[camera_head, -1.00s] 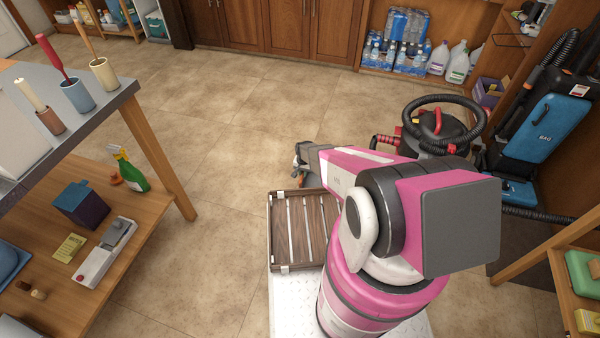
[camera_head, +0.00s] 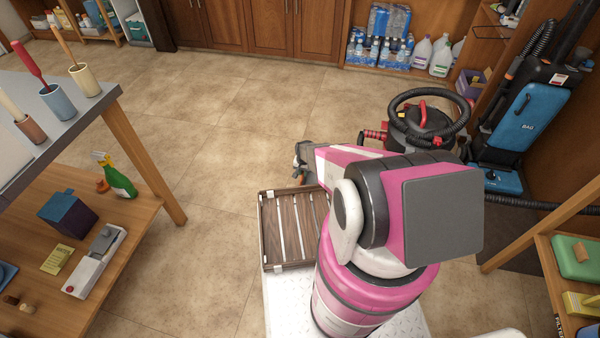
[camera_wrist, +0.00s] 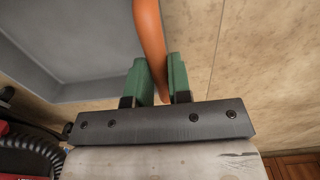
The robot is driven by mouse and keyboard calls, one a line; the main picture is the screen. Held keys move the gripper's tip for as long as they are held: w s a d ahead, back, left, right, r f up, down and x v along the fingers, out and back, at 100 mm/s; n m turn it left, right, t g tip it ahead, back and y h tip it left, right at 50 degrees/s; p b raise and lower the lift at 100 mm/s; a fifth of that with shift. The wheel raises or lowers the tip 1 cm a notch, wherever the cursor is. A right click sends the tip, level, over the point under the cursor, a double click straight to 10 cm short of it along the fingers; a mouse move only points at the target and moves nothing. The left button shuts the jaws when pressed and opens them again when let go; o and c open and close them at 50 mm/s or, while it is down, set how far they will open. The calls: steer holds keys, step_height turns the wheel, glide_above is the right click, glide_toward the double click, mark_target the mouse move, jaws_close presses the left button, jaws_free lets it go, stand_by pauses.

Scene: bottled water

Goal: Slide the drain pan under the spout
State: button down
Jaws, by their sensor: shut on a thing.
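A grey shallow pan (camera_wrist: 90,45) with a raised rim, which looks like the drain pan, lies on the tiled floor at the upper left of the wrist view. My gripper (camera_wrist: 162,75) has its green fingers closed on an orange bar-like handle (camera_wrist: 149,35). The handle runs past the pan's right edge; its join to the pan is out of view. In the head view my gripper (camera_head: 300,170) is low over the floor, left of the canister vacuum. My arm hides most of the area beside it, and I cannot make out the pan there. No spout is clearly visible.
The black and red canister vacuum (camera_head: 421,122) with its coiled hose stands right of my gripper. A blue upright vacuum (camera_head: 532,118) is farther right. A wooden slatted tray (camera_head: 268,235) sits at my base's front. Open floor (camera_head: 225,130) lies to the left, before the workbench (camera_head: 150,215).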

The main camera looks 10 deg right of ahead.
steer(key=s+d, duration=0.3)
steer(key=d, duration=0.8)
steer(key=shift+s+d, duration=0.35)
steer(key=shift+d, duration=0.05)
stand_by(0.7)
stand_by(0.4)
steer(key=c, duration=1)
jaws_free()
steer(key=shift+r, duration=4)
steer(key=shift+s, duration=0.1)
